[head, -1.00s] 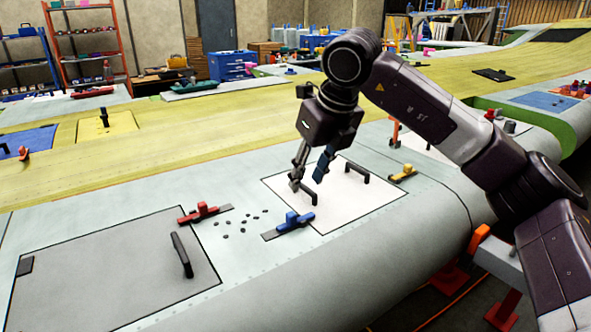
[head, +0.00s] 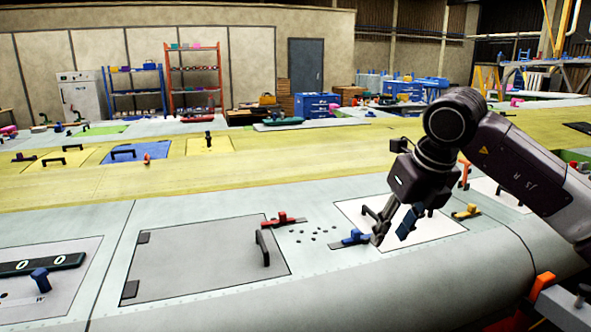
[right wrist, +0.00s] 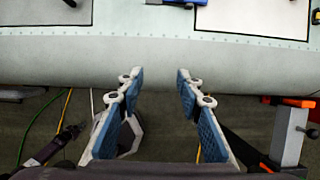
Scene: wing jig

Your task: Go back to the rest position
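My right gripper (head: 391,232) comes in from the right side of the head view, fingers pointing down. In the right wrist view the gripper (right wrist: 160,76) is open. Its two blue-padded fingers stand apart with nothing between them. There it shows in front of the wing's rounded edge (right wrist: 120,75), with dark floor beyond the fingers.
A grey panel (head: 205,262) with a black handle (head: 262,248) lies left of the gripper. A red clamp (head: 285,219) and several small dark pieces (head: 318,235) lie nearby. A yellow clamp (head: 466,212) sits to the right. An orange-topped stand (head: 543,287) is near my right arm.

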